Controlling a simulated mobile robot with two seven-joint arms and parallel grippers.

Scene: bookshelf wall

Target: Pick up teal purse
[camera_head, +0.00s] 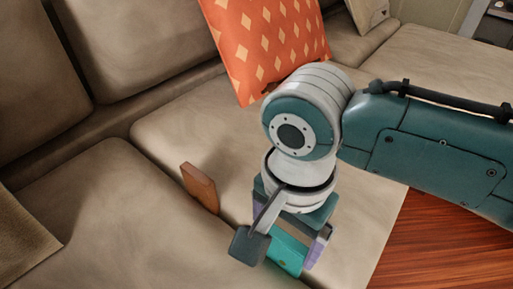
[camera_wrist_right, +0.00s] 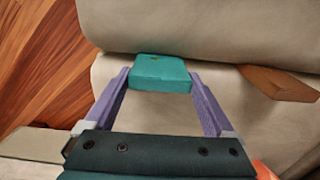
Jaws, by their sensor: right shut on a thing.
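The teal purse (camera_head: 288,252) is a small box-like thing at the front edge of the beige sofa seat, partly hidden by my right gripper in the head view. In the right wrist view the teal purse (camera_wrist_right: 161,73) sits between the two purple fingers. My right gripper (camera_head: 290,250) points down at it, with its fingers on either side, and is shut on it. It also shows in the right wrist view (camera_wrist_right: 160,82). I cannot tell whether the purse is clear of the cushion. My left gripper is not in view.
A brown wooden-looking block (camera_head: 201,187) stands on the seat to the left of the gripper; it also shows in the wrist view (camera_wrist_right: 279,84). An orange patterned pillow (camera_head: 262,42) leans on the sofa (camera_head: 95,200) behind. Wooden floor (camera_head: 425,240) lies at the right.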

